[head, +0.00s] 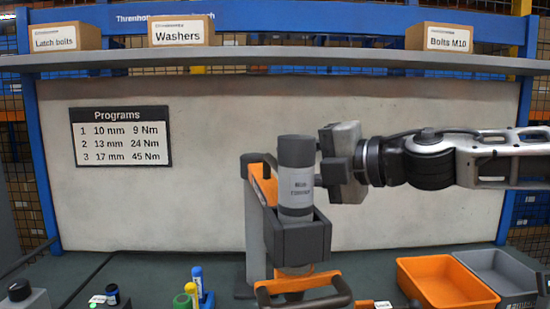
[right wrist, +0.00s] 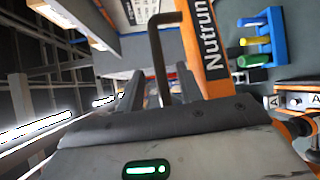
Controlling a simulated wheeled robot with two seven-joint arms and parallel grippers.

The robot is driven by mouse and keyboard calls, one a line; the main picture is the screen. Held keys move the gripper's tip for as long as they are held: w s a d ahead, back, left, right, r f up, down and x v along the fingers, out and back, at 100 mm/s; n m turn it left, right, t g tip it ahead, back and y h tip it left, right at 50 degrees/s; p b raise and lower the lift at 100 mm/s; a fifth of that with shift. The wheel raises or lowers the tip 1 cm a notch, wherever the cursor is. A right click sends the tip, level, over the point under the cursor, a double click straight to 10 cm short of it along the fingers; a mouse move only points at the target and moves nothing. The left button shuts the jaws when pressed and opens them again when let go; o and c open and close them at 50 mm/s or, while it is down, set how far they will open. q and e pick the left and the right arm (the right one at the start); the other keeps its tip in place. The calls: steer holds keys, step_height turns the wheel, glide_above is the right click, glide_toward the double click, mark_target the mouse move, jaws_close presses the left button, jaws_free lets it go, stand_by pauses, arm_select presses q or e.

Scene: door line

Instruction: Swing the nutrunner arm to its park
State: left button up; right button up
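The nutrunner arm is orange (head: 265,188) and runs from a grey post (head: 252,225) to a dark holder. In the right wrist view the orange arm (right wrist: 205,45) carries the lettering "Nutrun". My right gripper (head: 320,162) comes in from the right beside the nutrunner's upper body. In the right wrist view its two dark fingers (right wrist: 156,88) stand apart, with a dark bent bar (right wrist: 157,60) between them in the picture. I cannot tell whether they touch it. My left gripper is out of view.
An orange bin (head: 445,283) and a grey bin (head: 503,272) stand at the right of the bench. Coloured marker-like items (head: 197,283) stand front left. A shelf (head: 290,58) with labelled boxes crosses above. A Programs sign (head: 120,136) hangs on the back panel.

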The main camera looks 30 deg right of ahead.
mark_target(275, 160)
steer(key=shift+x, duration=2.1)
steer(key=shift+d, duration=0.1)
jaws_close()
